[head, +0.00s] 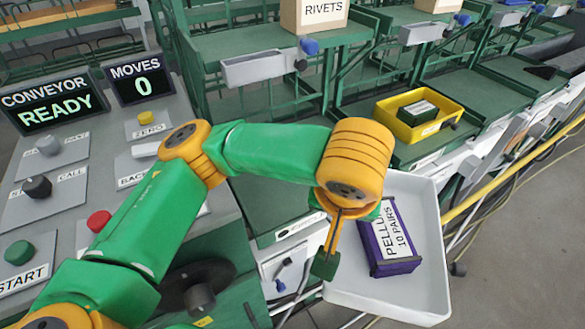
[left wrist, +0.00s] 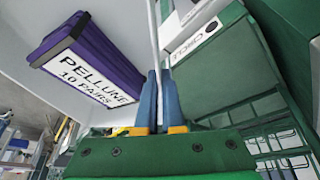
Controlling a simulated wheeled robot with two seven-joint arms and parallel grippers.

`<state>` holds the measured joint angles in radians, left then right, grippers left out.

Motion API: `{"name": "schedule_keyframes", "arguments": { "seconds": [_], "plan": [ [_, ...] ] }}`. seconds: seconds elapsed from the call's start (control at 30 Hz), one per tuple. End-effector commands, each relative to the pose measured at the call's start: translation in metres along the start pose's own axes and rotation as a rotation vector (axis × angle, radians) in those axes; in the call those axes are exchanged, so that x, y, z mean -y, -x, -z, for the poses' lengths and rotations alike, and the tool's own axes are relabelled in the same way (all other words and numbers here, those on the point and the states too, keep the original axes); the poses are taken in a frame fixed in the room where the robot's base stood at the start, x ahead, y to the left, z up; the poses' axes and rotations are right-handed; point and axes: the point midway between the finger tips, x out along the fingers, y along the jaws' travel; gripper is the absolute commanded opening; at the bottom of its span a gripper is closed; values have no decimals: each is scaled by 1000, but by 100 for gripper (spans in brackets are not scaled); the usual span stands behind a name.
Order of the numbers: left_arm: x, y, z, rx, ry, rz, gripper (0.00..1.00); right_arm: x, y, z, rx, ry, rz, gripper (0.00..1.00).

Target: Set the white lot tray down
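The white lot tray (head: 428,220) is right of centre in the head view, tilted in the picture, beyond the front edge of the green benches. A purple box labelled PELLUNE 10 PAIRS (head: 390,240) lies inside it. My left gripper (head: 326,262) is at the tray's left edge. In the left wrist view its two blue fingers (left wrist: 159,80) are close together on the tray's thin white wall (left wrist: 154,35), with the purple box (left wrist: 85,62) to the left. Whether the tray's underside touches anything is hidden. My right gripper is not in view.
A yellow tray (head: 458,104) with a green box sits on a green bench behind the white tray. A RIVETS box (head: 314,14) stands farther back. The control panel (head: 65,190) at left reads CONVEYOR READY and MOVES 0. Grey floor (head: 530,230) and cables lie at right.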

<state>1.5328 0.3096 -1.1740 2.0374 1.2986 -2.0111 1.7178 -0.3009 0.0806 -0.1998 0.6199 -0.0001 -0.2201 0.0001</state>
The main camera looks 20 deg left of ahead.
Motion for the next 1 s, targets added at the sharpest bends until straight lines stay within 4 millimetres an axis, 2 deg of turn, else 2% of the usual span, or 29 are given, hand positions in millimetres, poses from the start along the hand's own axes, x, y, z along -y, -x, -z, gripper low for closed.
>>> {"name": "schedule_keyframes", "arguments": {
  "seconds": [0.37,0.5,0.8,0.93,1.0],
  "plan": [
    [66,-26,61,1,10,0,0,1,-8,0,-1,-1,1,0],
    [91,-31,85,-1,8,2,0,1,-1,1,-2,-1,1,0],
    [118,-42,112,0,2,-1,0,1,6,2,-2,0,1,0],
    [127,-46,120,-2,2,-1,0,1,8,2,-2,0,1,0],
    [126,-54,115,-1,-2,-1,0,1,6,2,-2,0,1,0]
  ]
}}
